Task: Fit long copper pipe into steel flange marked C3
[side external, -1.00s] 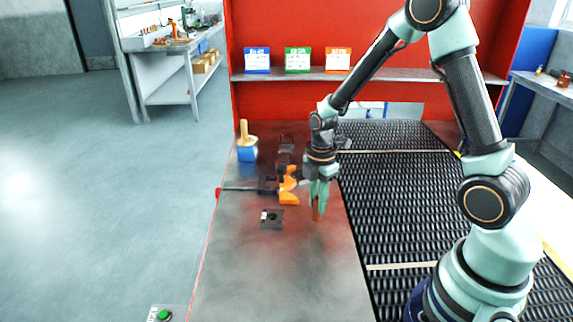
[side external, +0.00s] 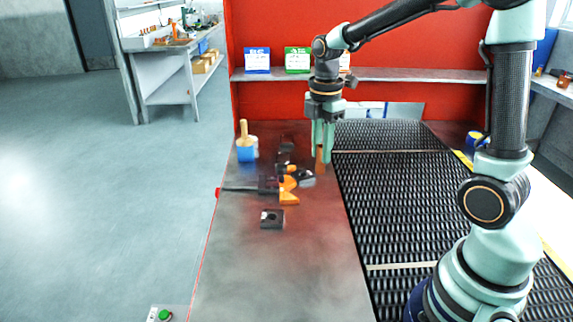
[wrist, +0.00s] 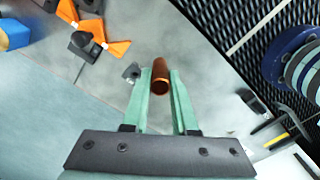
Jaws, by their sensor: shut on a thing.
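My gripper (side external: 323,125) is shut on the copper pipe (side external: 319,158), which hangs roughly upright below the fingers. In the wrist view the pipe (wrist: 161,75) sits between the green fingertips (wrist: 160,72). A dark square block (side external: 272,218) with a round hole and a small pale label lies on the front part of the steel table. Another dark block with a pale grey part (side external: 305,178) lies beside the orange piece, just left of the pipe in the picture. More dark blocks (side external: 286,160) sit farther back. I cannot read any C3 marking.
An orange clamp-like piece (side external: 288,188) with a dark bar (side external: 240,188) lies mid-table. A blue box with a wooden-handled tool (side external: 246,152) stands at the left edge. The black mesh belt (side external: 395,220) runs along the right. The table's front (side external: 270,275) is clear.

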